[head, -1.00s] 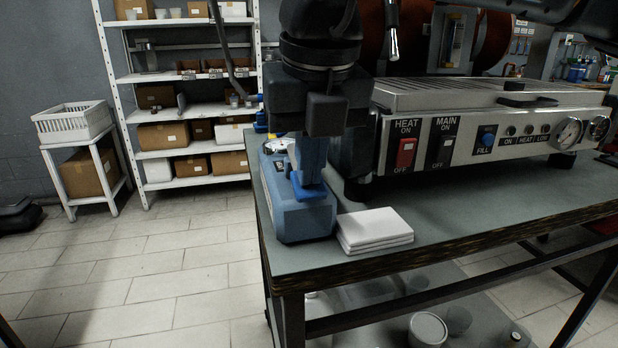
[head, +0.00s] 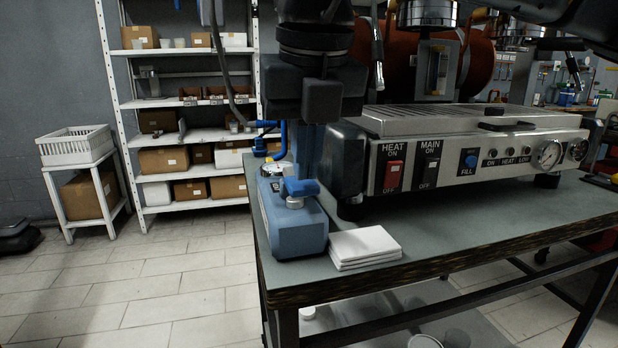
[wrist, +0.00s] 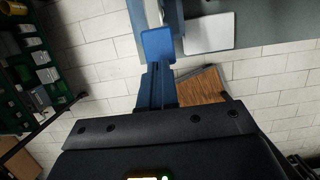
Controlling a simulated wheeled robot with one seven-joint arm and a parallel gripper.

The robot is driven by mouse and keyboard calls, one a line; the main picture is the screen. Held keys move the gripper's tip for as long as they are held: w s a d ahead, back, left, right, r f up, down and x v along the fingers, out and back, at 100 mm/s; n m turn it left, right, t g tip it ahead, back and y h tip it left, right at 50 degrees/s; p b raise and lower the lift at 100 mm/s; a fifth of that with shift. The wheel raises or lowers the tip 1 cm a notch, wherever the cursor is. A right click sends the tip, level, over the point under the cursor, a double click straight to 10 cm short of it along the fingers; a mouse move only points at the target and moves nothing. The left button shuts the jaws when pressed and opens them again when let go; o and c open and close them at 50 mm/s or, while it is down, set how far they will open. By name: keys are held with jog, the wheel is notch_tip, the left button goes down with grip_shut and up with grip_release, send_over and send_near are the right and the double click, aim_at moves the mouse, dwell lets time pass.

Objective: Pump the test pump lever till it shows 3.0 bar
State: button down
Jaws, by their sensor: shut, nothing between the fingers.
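The blue test pump (head: 290,228) stands on the near left corner of the metal table. Its round gauge (head: 272,170) is partly hidden behind my gripper and too small to read. The blue lever handle (head: 299,187) is over the front half of the pump, above a silver knob. My gripper (head: 304,174) is shut and empty, pointing down with its blue fingers at the handle. In the wrist view the bright blue handle (wrist: 157,45) is right at the fingertips. Whether they touch it I cannot tell.
A stack of white folded cloths or tiles (head: 363,246) lies right of the pump. The steel boiler machine (head: 470,155) with switches and gauges stands close behind on the right. A shelf rack (head: 200,135) is at the back.

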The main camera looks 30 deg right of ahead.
jog(key=v, duration=0.9)
jog(key=shift+s+a+r, duration=0.2)
jog(key=shift+s, duration=0.25)
dwell(0.6)
